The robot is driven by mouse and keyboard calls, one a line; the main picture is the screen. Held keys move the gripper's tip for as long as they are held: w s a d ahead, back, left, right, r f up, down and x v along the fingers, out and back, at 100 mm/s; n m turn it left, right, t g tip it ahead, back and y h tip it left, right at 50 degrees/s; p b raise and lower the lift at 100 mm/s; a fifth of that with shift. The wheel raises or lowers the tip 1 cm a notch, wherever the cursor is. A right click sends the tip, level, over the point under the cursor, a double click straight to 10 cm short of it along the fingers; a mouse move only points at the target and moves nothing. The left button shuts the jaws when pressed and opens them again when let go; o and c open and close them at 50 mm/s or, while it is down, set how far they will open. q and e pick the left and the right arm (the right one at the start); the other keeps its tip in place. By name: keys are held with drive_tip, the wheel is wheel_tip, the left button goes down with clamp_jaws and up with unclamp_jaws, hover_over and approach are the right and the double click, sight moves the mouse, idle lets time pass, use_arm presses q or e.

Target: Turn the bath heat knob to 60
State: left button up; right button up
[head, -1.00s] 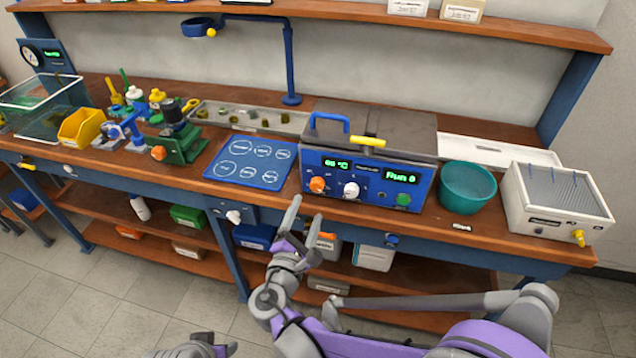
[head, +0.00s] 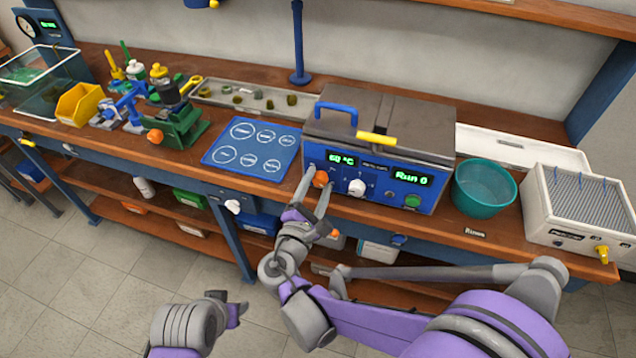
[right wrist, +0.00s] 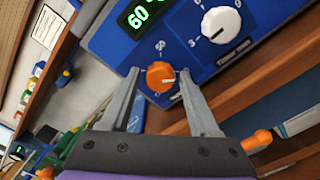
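The bath (head: 385,130) is a blue-fronted unit with a dark lid. Its orange heat knob (head: 320,179) is at the left of the front panel, below a green display reading about 60 °C; the right wrist view shows "60" too. My right gripper (right wrist: 158,75) is open, with one finger on each side of the orange knob (right wrist: 160,77) and small gaps visible between the knob and the fingers. The knob's white mark points right in that view. My left gripper (head: 238,312) is low at the bottom of the head view, away from the bench; its fingers are unclear.
A white knob (head: 356,187) sits just right of the orange one. A green button (head: 412,201) and a "Run 0" display are further right. A blue mat (head: 250,148) lies left of the bath, and a teal bowl (head: 484,188) stands right of it.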

clamp_jaws()
drive_tip(key=shift+w+m, duration=0.1)
drive_tip(key=shift+m, duration=0.7)
drive_tip(key=shift+o, duration=1.4)
unclamp_jaws()
